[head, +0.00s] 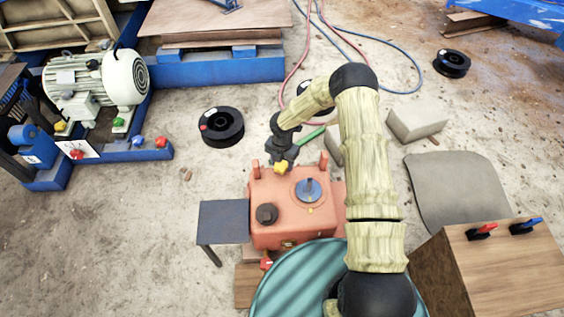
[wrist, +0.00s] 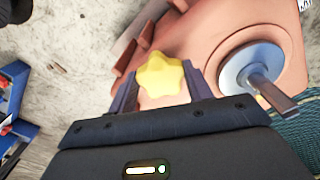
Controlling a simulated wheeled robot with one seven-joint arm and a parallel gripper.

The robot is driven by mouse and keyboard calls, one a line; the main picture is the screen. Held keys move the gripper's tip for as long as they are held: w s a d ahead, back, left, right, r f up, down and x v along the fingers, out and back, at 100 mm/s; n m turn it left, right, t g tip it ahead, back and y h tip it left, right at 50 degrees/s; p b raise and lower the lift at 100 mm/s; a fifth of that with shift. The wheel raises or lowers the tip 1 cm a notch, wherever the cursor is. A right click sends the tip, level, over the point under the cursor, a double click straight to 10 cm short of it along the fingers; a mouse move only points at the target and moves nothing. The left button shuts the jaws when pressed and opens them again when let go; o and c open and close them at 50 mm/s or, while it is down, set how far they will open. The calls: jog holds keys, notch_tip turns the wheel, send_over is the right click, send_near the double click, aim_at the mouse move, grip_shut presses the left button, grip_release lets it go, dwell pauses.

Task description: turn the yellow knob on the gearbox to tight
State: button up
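The gearbox (head: 320,222) is a salmon-red box in the lower middle of the head view. Its star-shaped yellow knob (head: 281,168) is at its far edge, with my gripper (head: 277,157) right over it. In the wrist view the yellow knob (wrist: 163,76) sits between the two fingers of my gripper (wrist: 160,85), one on either side. The fingers are apart, with little or no gap to the knob; I cannot tell whether they press on it. No marking for tight is readable.
A blue-grey handle on a round disc (head: 309,190) and a dark cap (head: 267,213) stand on the gearbox top. A grey side table (head: 223,221) is to its left. Black reels, hoses and stone blocks (head: 416,122) lie beyond. A wooden box (head: 500,268) stands right.

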jog(key=shift+c, duration=1.3)
jog(key=shift+r+m+p, duration=0.1)
jog(key=shift+m+p, duration=0.25)
jog(key=shift+m, duration=0.15)
jog(key=m+p, duration=0.1)
jog(key=m, duration=0.2)
jog(key=shift+m+p, duration=0.3)
jog(key=shift+p, duration=0.05)
jog(key=m+p, duration=0.1)
jog(key=m, duration=0.4)
jog(key=shift+s+p, duration=0.1)
jog(key=shift+p, duration=0.3)
jog(key=m+p, duration=0.1)
jog(key=m, duration=0.5)
jog(key=shift+s, duration=0.1)
jog(key=m+p, duration=0.1)
jog(key=m, duration=0.4)
jog(key=shift+m, duration=0.3)
